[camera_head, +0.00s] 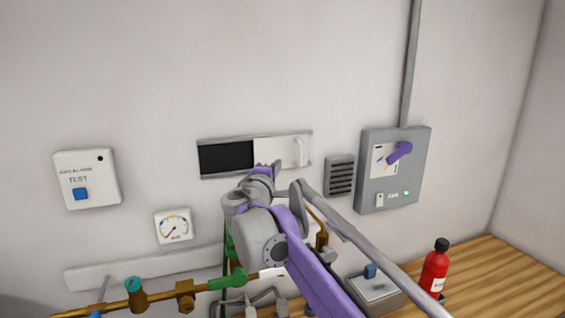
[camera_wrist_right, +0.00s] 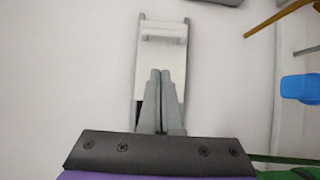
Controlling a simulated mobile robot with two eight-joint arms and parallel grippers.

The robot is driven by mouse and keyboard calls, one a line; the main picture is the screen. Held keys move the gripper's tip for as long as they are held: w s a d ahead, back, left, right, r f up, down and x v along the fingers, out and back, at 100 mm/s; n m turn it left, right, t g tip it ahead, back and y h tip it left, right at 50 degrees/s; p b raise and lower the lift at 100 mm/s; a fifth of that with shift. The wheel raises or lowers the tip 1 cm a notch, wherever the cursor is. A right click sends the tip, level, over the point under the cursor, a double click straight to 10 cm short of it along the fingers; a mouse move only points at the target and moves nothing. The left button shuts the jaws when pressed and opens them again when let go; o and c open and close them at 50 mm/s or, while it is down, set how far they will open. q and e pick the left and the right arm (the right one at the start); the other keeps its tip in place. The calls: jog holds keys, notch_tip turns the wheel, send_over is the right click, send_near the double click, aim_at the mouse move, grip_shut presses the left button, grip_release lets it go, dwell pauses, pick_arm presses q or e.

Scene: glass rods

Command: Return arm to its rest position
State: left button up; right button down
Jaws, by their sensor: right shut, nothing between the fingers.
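My right arm (camera_head: 318,280), purple and grey, reaches up from the lower right in the head view. My right gripper (camera_head: 265,168) is at its far end, in front of the lower part of a wall hatch. In the right wrist view its two grey fingers (camera_wrist_right: 160,72) are together and empty, overlapping the hatch's white sliding door (camera_head: 277,150). The door has a white handle (camera_wrist_right: 163,34) and covers the right half of the hatch, while a dark opening (camera_head: 226,157) shows on the left. I cannot tell whether the fingertips touch the door. My left gripper is not in view.
A white test box (camera_head: 100,165) and round gauge (camera_head: 174,226) are left on the wall. A vent (camera_head: 340,176) and grey switch box (camera_head: 370,200) with purple lever (camera_head: 399,152) are right. Brass pipes (camera_head: 150,300) run low left. A red bottle (camera_head: 435,270) stands on the wooden bench (camera_head: 500,275).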

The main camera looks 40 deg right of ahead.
jog(key=s+a+f+m+g+y, duration=0.2)
jog(key=s+a+f+y, duration=0.2)
jog(key=s+a+f, duration=0.3)
jog(key=s+a+f+m+g+y, duration=0.2)
jog(key=s+a+f+y, duration=0.3)
jog(key=s+f, duration=0.8)
jog(key=s+a+f+m+g+y, duration=0.2)
jog(key=s+a+f, duration=0.7)
jog(key=f, duration=1.2)
jog(key=shift+s+f+m+y, duration=0.3)
jog(key=shift+s+m+y, duration=0.1)
jog(key=shift+m+y, duration=0.8)
